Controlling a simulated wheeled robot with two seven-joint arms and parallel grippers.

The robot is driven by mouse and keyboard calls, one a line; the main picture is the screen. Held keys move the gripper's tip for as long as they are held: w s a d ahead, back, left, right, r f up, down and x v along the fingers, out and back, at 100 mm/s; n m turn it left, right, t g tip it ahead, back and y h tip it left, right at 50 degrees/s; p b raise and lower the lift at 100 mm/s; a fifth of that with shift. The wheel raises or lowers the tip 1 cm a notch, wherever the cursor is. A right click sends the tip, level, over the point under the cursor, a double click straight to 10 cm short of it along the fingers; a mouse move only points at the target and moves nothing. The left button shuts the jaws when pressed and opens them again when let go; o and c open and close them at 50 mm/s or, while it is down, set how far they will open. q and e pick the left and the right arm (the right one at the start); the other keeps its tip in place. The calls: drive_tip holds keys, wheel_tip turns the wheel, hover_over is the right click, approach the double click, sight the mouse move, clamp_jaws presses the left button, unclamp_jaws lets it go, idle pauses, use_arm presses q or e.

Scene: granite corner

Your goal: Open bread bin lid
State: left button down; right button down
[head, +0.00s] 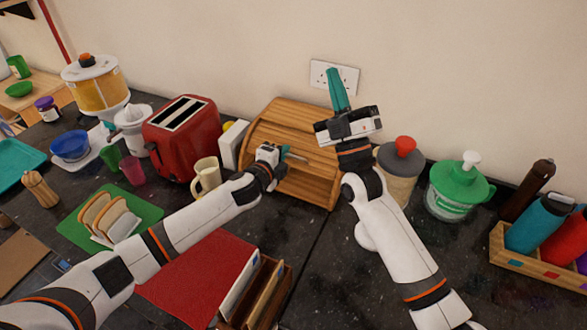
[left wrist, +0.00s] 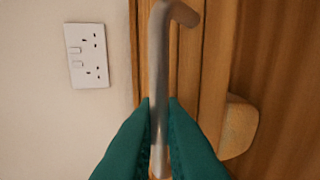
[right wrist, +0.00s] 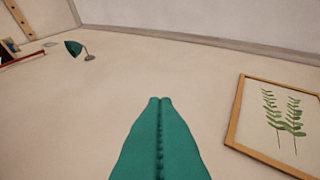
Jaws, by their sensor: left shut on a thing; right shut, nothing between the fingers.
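The wooden bread bin (head: 318,183) stands against the wall in the middle of the counter, with a ribbed, rounded front. In the left wrist view its metal bar handle (left wrist: 160,60) runs between the green fingers of my left gripper (left wrist: 159,125), which is shut on it. In the head view my left gripper (head: 283,152) is at the bin's front, and its arm covers part of the bin. My right gripper (head: 338,90) is raised above the bin's right end, pointing up, shut and empty; its fingers (right wrist: 160,120) touch in the right wrist view.
A red toaster (head: 182,135) and a cream mug (head: 206,177) stand left of the bin. A red-topped canister (head: 400,165) and a green-lidded jar (head: 458,190) stand right. A wooden rack (head: 265,300) is in front. A socket (head: 335,77) is on the wall behind.

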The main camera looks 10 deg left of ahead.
drive_tip(key=s+a+f+n+g+h, duration=0.1)
drive_tip(key=f+n, duration=0.2)
drive_tip(key=f, duration=0.6)
drive_tip(key=s+a+f+n+g+h, duration=0.1)
drive_tip(key=f+n+g+h, duration=0.1)
drive_tip(key=f, duration=0.8)
drive_tip(key=s+a+f+n+g+h, duration=0.1)
drive_tip(key=f+n, duration=0.3)
drive_tip(key=f, duration=0.6)
drive_tip(key=shift+s+a+f+n+g+h, duration=0.1)
drive_tip(key=shift+s+f+n+g+h, duration=0.2)
drive_tip(key=shift+g, duration=0.1)
drive_tip(key=shift+w+a, duration=0.2)
drive_tip(key=shift+w, duration=0.05)
drive_tip(key=x, duration=0.9)
drive_tip(key=shift+w+r, duration=0.1)
